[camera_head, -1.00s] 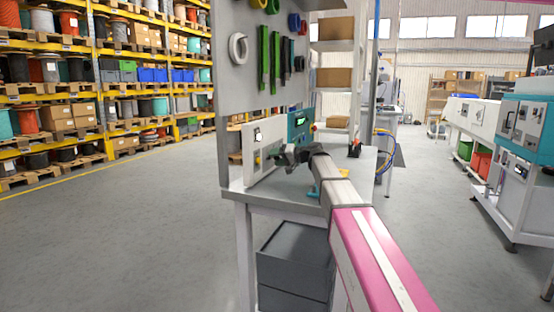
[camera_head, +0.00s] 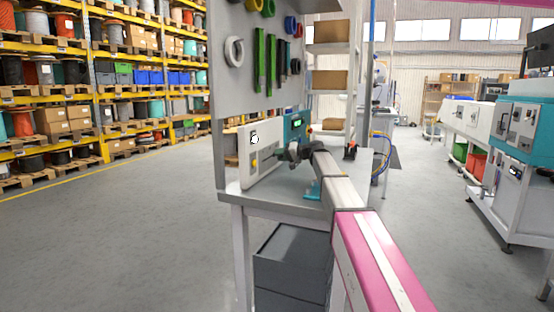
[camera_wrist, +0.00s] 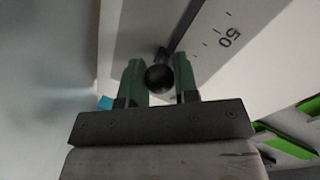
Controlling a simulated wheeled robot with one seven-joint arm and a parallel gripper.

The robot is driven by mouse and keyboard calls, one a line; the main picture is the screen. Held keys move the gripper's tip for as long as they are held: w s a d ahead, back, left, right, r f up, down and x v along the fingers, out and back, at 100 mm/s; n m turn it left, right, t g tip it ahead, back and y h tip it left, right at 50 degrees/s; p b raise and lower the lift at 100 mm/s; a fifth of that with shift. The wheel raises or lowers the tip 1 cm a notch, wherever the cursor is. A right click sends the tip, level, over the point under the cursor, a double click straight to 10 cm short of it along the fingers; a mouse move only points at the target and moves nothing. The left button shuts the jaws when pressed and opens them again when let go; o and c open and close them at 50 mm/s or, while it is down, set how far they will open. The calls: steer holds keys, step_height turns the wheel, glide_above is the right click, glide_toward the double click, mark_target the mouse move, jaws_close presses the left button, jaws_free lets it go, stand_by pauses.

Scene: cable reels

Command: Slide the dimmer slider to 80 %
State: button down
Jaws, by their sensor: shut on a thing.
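The dimmer slider's round black knob (camera_wrist: 159,78) sits between the two green fingers of my gripper (camera_wrist: 158,66) in the wrist view. The gripper is shut on the knob. A dark stem behind the knob meets the pale panel face. A printed scale with tick marks and the number 50 (camera_wrist: 229,37) lies to the right of the knob. No other number is readable, so the exact setting cannot be told. In the head view my gripper (camera_head: 291,152) is at the right part of the white panel (camera_head: 262,167), and the knob is hidden.
The panel stands on a grey workbench (camera_head: 270,195) beside a teal box (camera_head: 294,127) with a green display. A pegboard (camera_head: 228,90) with cable rings rises behind. Dark grey drawers (camera_head: 285,262) are under the bench. The floor to the left is clear.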

steer(key=shift+s, duration=0.1)
steer(key=c, duration=0.9)
jaws_free()
steer(key=shift+o, duration=0.2)
steer(key=v, duration=1)
steer(key=shift+d, duration=0.4)
steer(key=shift+s+r, duration=0.1)
